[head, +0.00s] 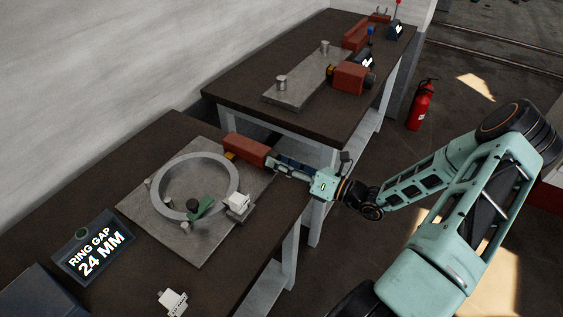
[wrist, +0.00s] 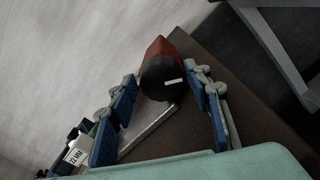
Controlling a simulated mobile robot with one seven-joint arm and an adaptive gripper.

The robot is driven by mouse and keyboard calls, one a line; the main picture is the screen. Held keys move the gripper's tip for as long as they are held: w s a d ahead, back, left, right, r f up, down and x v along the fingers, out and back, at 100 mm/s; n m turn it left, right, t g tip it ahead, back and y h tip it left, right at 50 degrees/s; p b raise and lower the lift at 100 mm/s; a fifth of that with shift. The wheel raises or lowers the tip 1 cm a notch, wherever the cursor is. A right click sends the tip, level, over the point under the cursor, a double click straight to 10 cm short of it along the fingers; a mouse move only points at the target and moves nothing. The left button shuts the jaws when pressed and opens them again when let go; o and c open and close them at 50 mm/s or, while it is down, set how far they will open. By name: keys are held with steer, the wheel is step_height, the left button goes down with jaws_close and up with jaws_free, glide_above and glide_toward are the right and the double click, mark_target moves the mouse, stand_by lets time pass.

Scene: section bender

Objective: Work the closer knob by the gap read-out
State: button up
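The closer is a red block (head: 245,149) at the right edge of the near bench's plate. Its black round knob (wrist: 166,80) shows in the wrist view, with a short white mark on its face. In the head view the knob is mostly hidden by my gripper (head: 278,164). My gripper, also in the wrist view (wrist: 163,80), is open, its blue-padded fingers either side of the knob with visible gaps. Contact is not visible. The read-out (head: 93,246) says RING GAP 24 MM. A grey ring (head: 168,170) with a gap lies on the plate (head: 190,250).
A green piece (head: 200,208) and a white block (head: 238,203) stand by the ring. A white device (head: 172,301) sits at the front. A second bench (head: 235,97) behind holds another red closer (head: 350,77). A fire extinguisher (head: 421,104) stands on the floor.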

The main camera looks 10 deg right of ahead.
steer(key=shift+o, duration=0.8)
steer(key=shift+s+d, duration=0.1)
steer(key=shift+d, duration=0.1)
steer(key=v, duration=1.1)
steer(key=shift+s+d, duration=0.15)
steer(key=shift+s, duration=0.1)
